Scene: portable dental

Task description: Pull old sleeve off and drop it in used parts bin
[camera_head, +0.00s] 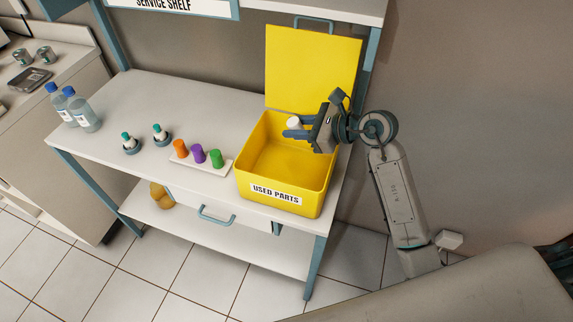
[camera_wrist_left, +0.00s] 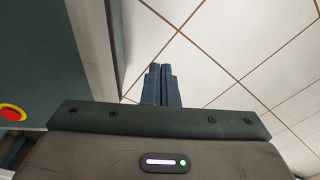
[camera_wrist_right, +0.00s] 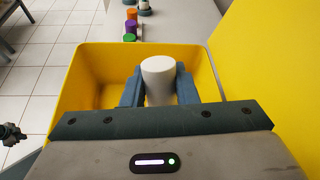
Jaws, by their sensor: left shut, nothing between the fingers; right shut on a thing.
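The old sleeve is a white cylinder (camera_wrist_right: 158,80) held between the fingers of my right gripper (camera_wrist_right: 159,88) in the right wrist view. In the head view the white sleeve (camera_head: 294,122) shows at the fingertips of my right gripper (camera_head: 293,128), over the back right part of the used parts bin (camera_head: 275,190). The bin is a yellow open box labelled USED PARTS, with its yellow lid (camera_head: 312,70) standing up behind it. My left gripper (camera_wrist_left: 162,72) is shut and empty above the tiled floor in the left wrist view, and is out of the head view.
A white tray (camera_head: 203,164) with orange, purple and green sleeves stands left of the bin. Two small teal-topped parts (camera_head: 129,143) and two blue-capped bottles (camera_head: 84,114) stand farther left. The bench top (camera_head: 150,90) is clear behind them. A shelf overhangs at the back.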

